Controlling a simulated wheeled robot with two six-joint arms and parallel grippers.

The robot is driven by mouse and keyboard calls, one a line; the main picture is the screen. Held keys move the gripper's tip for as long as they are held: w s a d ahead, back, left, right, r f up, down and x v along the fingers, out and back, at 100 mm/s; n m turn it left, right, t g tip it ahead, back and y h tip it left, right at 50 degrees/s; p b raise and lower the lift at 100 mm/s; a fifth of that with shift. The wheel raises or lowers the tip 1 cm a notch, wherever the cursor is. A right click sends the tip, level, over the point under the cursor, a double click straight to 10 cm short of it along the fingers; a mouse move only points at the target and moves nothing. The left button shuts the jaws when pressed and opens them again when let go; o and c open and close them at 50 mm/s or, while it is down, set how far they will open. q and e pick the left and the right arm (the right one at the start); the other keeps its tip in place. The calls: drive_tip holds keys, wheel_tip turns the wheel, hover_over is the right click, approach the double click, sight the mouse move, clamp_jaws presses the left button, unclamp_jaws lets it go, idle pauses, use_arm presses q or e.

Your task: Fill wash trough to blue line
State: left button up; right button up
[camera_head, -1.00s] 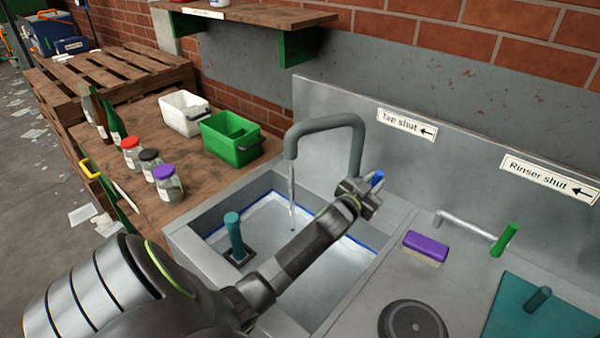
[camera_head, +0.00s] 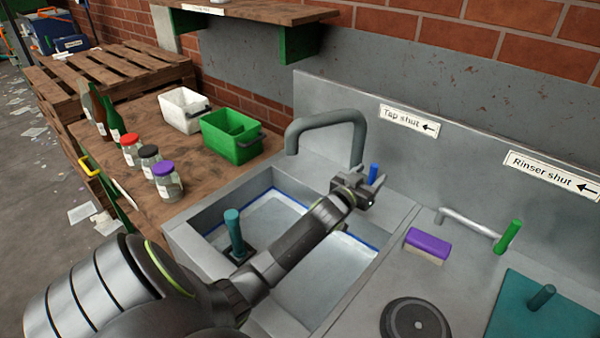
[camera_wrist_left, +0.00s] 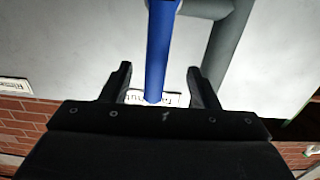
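The wash trough (camera_head: 205,222) is a grey basin in the head view. Its blue line (camera_head: 288,199) runs along the inside walls, and a pale surface that looks like water (camera_head: 265,215) lies close to it; the exact level is hard to tell. The tap (camera_head: 357,140) arches over the trough with no stream below its spout. The blue tap lever (camera_head: 373,172) stands just beyond my left gripper (camera_head: 371,187). In the left wrist view, the lever (camera_wrist_left: 160,50) appears between the open fingers (camera_wrist_left: 159,75), without visible contact. My right gripper is not in view.
A teal-handled plug (camera_head: 235,232) stands in the trough. Right of it are a purple brush (camera_head: 428,242), a black round disc (camera_head: 415,322), and the green-handled rinser (camera_head: 508,236). Jars (camera_head: 166,180), bottles and bins (camera_head: 232,138) occupy the left bench.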

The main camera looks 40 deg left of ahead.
use_arm(q)
drive_tip(key=shift+s+d+r, duration=0.1)
drive_tip(key=s+p, duration=0.1)
drive_tip(key=s, duration=0.4)
drive_tip(key=shift+d+p, duration=0.15)
drive_tip(key=shift+p, duration=0.2)
drive_tip(key=shift+s+d, duration=0.1)
drive_tip(key=shift+s, duration=1.3)
